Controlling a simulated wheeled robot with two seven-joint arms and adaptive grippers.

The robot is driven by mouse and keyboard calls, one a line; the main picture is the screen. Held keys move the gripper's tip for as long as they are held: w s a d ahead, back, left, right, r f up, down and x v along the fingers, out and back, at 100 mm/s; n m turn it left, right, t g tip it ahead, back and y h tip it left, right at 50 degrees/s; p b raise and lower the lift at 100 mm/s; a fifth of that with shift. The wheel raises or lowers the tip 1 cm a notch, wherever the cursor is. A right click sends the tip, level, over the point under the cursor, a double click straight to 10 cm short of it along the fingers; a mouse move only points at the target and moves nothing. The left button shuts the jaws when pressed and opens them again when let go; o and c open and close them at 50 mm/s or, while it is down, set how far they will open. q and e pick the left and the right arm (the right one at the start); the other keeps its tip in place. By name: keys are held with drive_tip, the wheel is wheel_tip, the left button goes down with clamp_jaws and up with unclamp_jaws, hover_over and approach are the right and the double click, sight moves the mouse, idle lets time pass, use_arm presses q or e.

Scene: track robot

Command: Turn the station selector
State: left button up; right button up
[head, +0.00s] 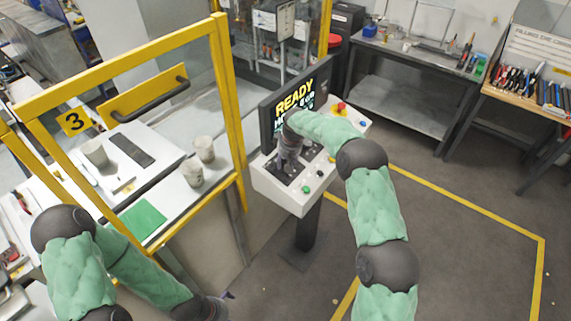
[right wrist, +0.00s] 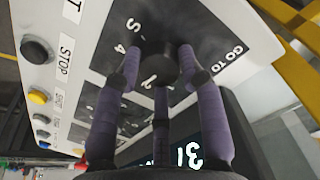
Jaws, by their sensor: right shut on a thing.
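The station selector is a black round knob (right wrist: 158,60) on a dark plate with white numbers and the words GO TO. My right gripper (right wrist: 160,72) has its purple fingers closed around the knob. In the head view my right gripper (head: 285,168) reaches down onto the white console (head: 300,200) and hides the knob. The console's screen (head: 294,100) reads READY, with a lower line partly covered by my arm. My left gripper (head: 222,302) is at the bottom edge, far from the console; its fingers are too small to judge.
The console has a red button (head: 341,107) and several other buttons, including a black one (right wrist: 35,49) beside the STOP label. A yellow-framed cell (head: 228,110) with cups (head: 203,148) stands left. Grey workbenches are behind. Open floor lies right of the console.

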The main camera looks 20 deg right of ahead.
drive_tip(key=m, duration=0.5)
drive_tip(key=shift+s+f+m+g+b, duration=0.2)
drive_tip(key=shift+f+m+g+b, duration=0.1)
drive_tip(key=m, duration=0.5)
drive_tip(key=shift+f+y, duration=0.1)
drive_tip(key=shift+y, duration=0.3)
drive_tip(key=shift+s+a+m, duration=0.1)
drive_tip(key=shift+m, duration=0.3)
drive_tip(key=o, duration=1.1)
drive_tip(key=shift+o, duration=0.2)
drive_tip(key=shift+r, duration=0.2)
drive_tip(key=shift+r, duration=0.1)
